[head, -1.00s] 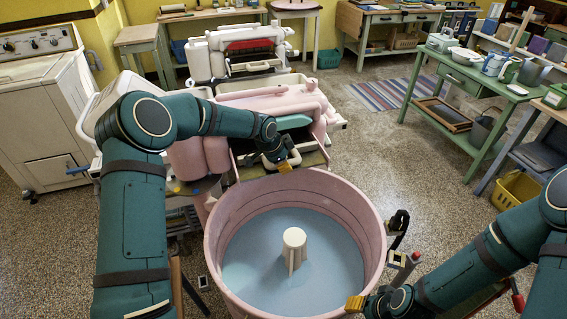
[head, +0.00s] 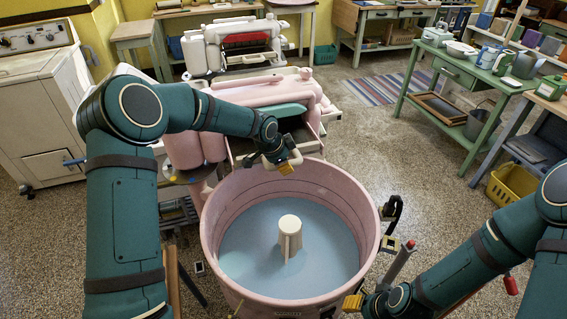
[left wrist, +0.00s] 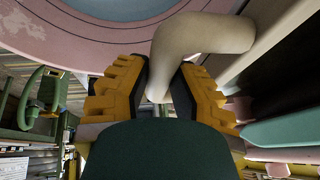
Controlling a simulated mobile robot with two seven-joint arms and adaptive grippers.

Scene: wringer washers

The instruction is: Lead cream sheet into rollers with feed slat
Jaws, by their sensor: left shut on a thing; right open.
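My left gripper (head: 284,165) is shut on a cream bent piece (head: 295,158), just above the far rim of the pink tub. In the left wrist view the same cream piece (left wrist: 190,48) looks like a thick bent bar, with a yellow finger on either side. I cannot tell whether it belongs to the feed slat. The pink wringer (head: 265,92) stands behind, with a flat teal piece (head: 280,112) along its near side. My left arm partly covers it. I cannot make out a cream sheet. My right gripper (head: 354,303) is open at the tub's near right rim.
The pink tub (head: 212,225) holds bluish water (head: 250,250) around a cream agitator (head: 289,235). A second wringer (head: 232,45) stands farther back. A green table (head: 440,78) with jugs is at right, a white washer (head: 40,110) at left. Floor between wringer and green table is clear.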

